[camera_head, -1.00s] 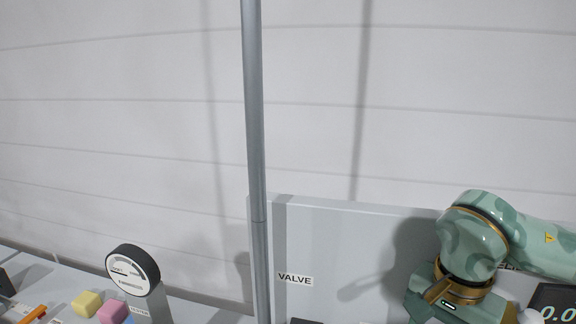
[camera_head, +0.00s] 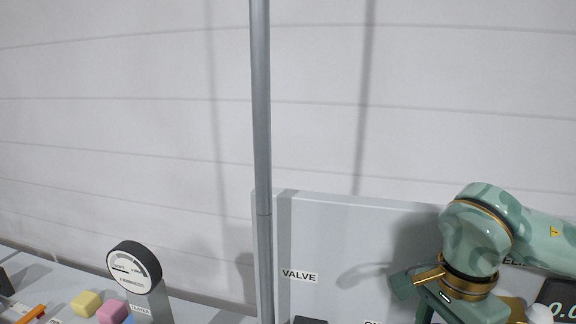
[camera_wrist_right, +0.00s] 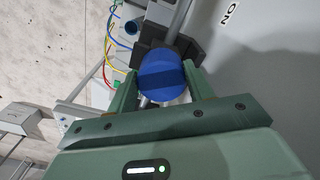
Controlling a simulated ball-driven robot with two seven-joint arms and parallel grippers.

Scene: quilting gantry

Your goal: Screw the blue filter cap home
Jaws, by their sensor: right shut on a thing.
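The blue filter cap (camera_wrist_right: 160,70) shows in the right wrist view as a round blue piece with a raised bar across its face. My right gripper (camera_wrist_right: 161,84) has one green finger on each side of it and is shut on it. A dark grey block lies close behind the cap; whether the cap is fully seated is hidden. In the head view my right gripper (camera_head: 446,308) points down at the lower right; its fingertips and the cap are out of the picture. My left gripper is not in view.
A grey upright pole (camera_head: 262,150) stands in front of a panel with a VALVE label (camera_head: 299,275). A round gauge (camera_head: 134,267), a yellow block (camera_head: 86,303) and a pink block (camera_head: 112,310) are at the lower left. Coloured cables (camera_wrist_right: 112,45) run beside the cap.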

